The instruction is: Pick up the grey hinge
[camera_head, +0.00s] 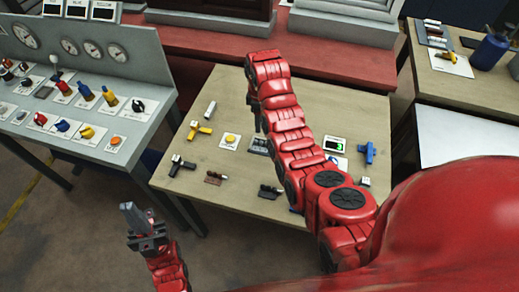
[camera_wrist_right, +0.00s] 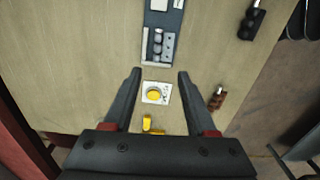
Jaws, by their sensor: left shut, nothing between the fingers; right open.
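I cannot tell for sure which thing is the grey hinge. A grey piece with round knobs on a dark plate (camera_wrist_right: 159,46) lies ahead of my right gripper (camera_wrist_right: 158,76) in the right wrist view; it also shows beside the right arm in the head view (camera_head: 259,146). A pale grey bar (camera_head: 210,110) lies at the table's back left. My right gripper is open and empty above the table, its fingers framing a yellow button on a white plate (camera_wrist_right: 155,94). My left gripper (camera_head: 133,215) is shut and empty, left of the table's front edge.
The wooden table (camera_head: 305,90) also holds a yellow valve (camera_head: 201,130), a black valve (camera_head: 182,166), a brown piece (camera_head: 214,177), a black piece (camera_head: 270,191) and a blue piece (camera_head: 367,152). A control panel (camera_head: 140,85) stands left. My red right arm covers the middle.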

